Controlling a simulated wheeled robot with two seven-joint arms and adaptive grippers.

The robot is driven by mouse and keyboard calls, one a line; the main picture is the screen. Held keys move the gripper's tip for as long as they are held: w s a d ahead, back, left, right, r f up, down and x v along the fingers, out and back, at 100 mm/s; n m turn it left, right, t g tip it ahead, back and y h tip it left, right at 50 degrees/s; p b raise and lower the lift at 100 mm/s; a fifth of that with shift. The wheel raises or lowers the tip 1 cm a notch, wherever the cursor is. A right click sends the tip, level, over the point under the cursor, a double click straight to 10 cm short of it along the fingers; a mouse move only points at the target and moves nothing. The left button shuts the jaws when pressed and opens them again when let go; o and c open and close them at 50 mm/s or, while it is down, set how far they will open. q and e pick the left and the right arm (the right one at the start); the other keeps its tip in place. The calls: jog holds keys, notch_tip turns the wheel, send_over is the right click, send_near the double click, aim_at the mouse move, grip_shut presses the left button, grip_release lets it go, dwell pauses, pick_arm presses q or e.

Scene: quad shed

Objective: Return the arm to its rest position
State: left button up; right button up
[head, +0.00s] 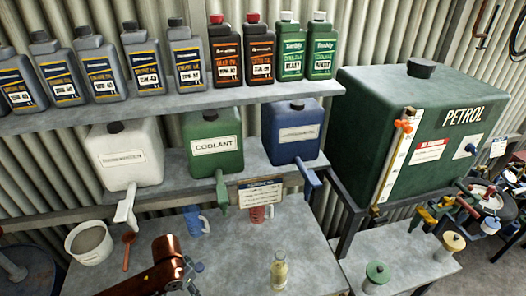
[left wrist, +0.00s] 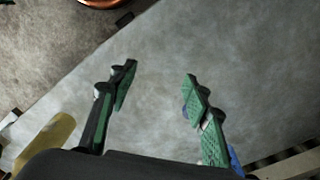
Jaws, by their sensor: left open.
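My left arm (head: 160,268) shows as a copper-brown link at the bottom of the head view, over the front of the grey bench. Its gripper is hard to make out there. In the left wrist view my left gripper (left wrist: 161,73) is open, with two green-padded fingers wide apart. Nothing is between the fingers; a bare grey surface (left wrist: 250,60) lies beyond them. My right gripper is in neither view.
On the bench (head: 235,250) stand a white tub (head: 88,243), a blue jug (head: 196,220), a red jug (head: 257,214) and a small glass bottle (head: 279,272). A brown scoop (head: 128,250) is beside the tub. Shelves with containers rise behind; a green petrol tank (head: 365,125) stands right.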

pick_arm(q)
jog(key=s+d+f+t+h, duration=0.1)
jog(key=f, duration=0.1)
jog(key=s+d+f+n+h, duration=0.1)
jog(key=d, duration=0.1)
jog(key=s+d+f+t, duration=0.1)
jog(key=s+f, duration=0.1)
jog(key=shift+d+f+t+h, duration=0.25)
jog(key=shift+f+t+h, duration=0.05)
jog(key=shift+f+h, duration=0.1)
jog(key=s+a+f+n+t+y, duration=0.1)
jog(key=s+a+f+n+y, duration=0.15)
jog(key=s+a, duration=0.45)
jog(key=s+a+f+n+y, duration=0.2)
jog(key=s+a+n, duration=0.1)
jog(key=s+a, duration=0.45)
notch_tip(320, 180, down, 33)
jog(key=g+b, duration=0.1)
jog(key=b, duration=0.4)
jog(key=s+d+f+g+h+b, duration=0.1)
jog(key=s+f+b, duration=0.4)
jog(key=s+f, duration=1.6)
notch_tip(320, 180, down, 4)
jog(key=shift+s+r+m+g, duration=0.15)
jog(key=shift+m+g, duration=0.25)
jog(key=shift+m, duration=0.05)
